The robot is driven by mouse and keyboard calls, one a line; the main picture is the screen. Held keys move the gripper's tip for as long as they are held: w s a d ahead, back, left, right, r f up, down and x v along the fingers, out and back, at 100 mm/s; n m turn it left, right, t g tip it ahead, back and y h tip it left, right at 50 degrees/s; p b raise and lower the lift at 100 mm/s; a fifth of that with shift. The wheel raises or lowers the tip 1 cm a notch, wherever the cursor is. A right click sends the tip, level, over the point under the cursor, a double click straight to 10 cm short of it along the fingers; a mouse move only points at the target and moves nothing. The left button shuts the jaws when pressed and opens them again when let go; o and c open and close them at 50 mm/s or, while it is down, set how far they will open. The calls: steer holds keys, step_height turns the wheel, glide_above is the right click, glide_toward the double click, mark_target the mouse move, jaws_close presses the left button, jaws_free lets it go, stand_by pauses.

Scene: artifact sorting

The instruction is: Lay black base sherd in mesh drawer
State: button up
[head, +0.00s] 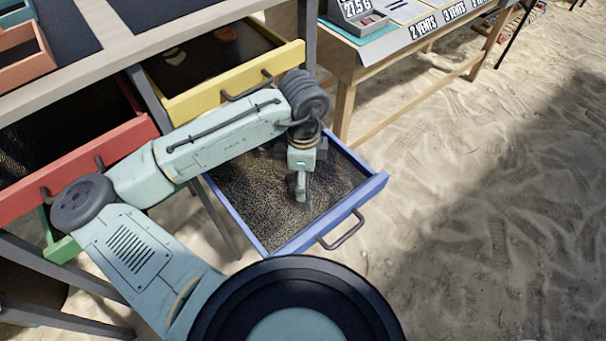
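The blue-framed drawer (285,240) is pulled out low at the centre, and its floor has a fine, grainy, mesh-like look. My gripper (301,192) points down inside its outline, over the middle of the floor. The fingers look close together, but they are too small to show whether they are shut or hold anything. I cannot make out a black base sherd in this view. My arm hides the back left part of the blue drawer.
A yellow drawer (245,84) with some sherds stands open above and behind. A red drawer (82,166) and a green drawer (62,247) are at left. A wooden table (345,72) with labels stands at upper right. Open sand lies to the right.

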step_height(320, 180, up, 12)
steer(key=shift+r, duration=0.15)
stand_by(0.3)
